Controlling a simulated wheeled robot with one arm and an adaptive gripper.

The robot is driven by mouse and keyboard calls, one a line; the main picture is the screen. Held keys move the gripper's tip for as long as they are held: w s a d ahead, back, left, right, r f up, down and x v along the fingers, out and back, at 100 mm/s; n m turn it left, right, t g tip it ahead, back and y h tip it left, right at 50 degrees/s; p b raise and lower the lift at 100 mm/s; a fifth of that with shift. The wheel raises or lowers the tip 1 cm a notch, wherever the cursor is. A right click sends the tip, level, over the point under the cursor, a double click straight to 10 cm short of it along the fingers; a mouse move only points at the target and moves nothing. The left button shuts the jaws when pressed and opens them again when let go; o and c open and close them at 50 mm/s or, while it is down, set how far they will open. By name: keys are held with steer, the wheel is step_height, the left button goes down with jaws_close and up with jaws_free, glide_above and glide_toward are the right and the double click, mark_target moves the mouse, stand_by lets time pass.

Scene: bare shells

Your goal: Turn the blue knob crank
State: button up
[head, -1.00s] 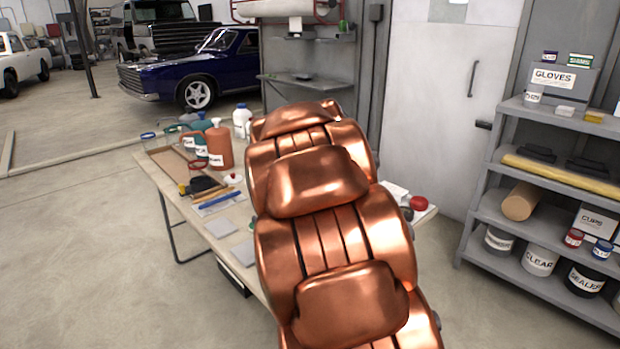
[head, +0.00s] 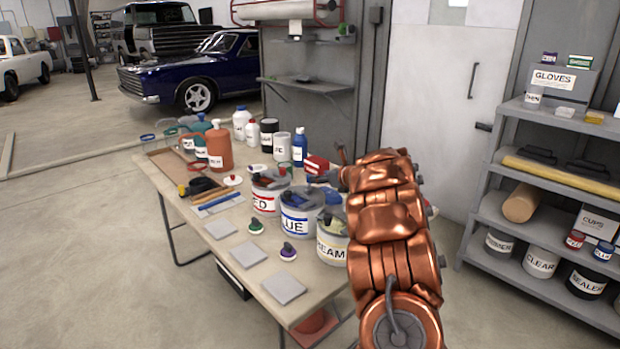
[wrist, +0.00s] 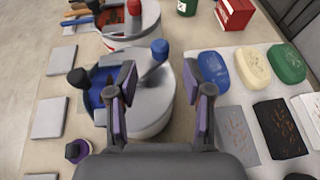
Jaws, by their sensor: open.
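The blue knob (wrist: 160,48) stands on a grey crank arm (wrist: 152,72) over an open white can in the wrist view. Blue shows inside this can at the left, beside a black knob (wrist: 78,78). My gripper (wrist: 168,90) is open and empty. I cannot tell whether a finger touches the crank. In the head view the can labelled blue (head: 298,226) stands on the table; my arm hides most of the gripper.
A red-knobbed crank (wrist: 134,8) is on the neighbouring can. In the wrist view, blue, cream and green oval blocks (wrist: 250,68) lie at the right. In the head view, the can labelled red (head: 268,203) and grey tiles (head: 285,291) are on the table.

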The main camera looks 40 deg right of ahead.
mark_target(309, 184)
steer(key=shift+p+x, duration=1.05)
steer(key=shift+x, duration=2.8)
steer(key=shift+r, duration=0.15)
jaws_close()
